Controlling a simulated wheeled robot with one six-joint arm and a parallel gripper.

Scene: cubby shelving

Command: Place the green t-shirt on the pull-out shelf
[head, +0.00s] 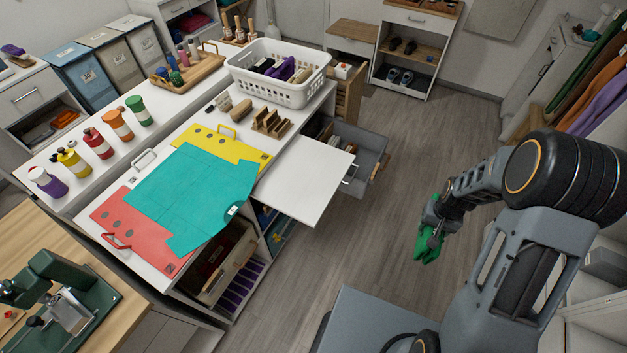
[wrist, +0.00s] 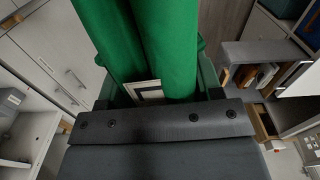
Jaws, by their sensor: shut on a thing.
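The green t-shirt (head: 427,249) hangs in my gripper (head: 434,232) over the open floor, right of the counter. In the wrist view the green t-shirt (wrist: 168,45) fills the upper middle as two thick rolls or folds, with a small pale square tag near the jaws. My gripper is shut on it; the fingertips are mostly hidden by the cloth. The pull-out shelf (head: 305,180) is a bare white board sticking out from the counter's right side, to the left of my gripper and apart from it.
A teal garment (head: 190,195) lies flat on the counter over a red board (head: 150,250) and a yellow board (head: 222,146). A white basket (head: 280,88) stands at the counter's far end. An open grey drawer (head: 365,150) juts out behind the shelf. The floor between is clear.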

